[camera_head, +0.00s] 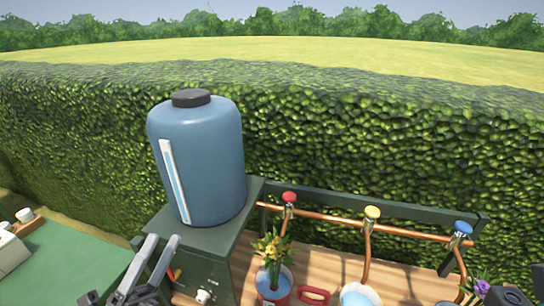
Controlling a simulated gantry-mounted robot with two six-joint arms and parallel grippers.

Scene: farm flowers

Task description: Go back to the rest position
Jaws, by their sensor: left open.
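My left gripper (161,241) is at the lower left, in front of the green stand. Its two grey fingers point up and are apart, with nothing seen between them. Dark parts at the lower right corner look like my right arm or gripper (507,296); they are cut off by the frame edge, and the jaws cannot be made out.
A blue water tank (205,150) sits on the green stand (215,240). Copper pipes carry red (289,197), yellow (372,212) and blue (462,228) knobs. Yellow flowers (271,246) stand in a bucket (274,286). Purple flowers (482,287) are at right. A green table (62,268) lies left.

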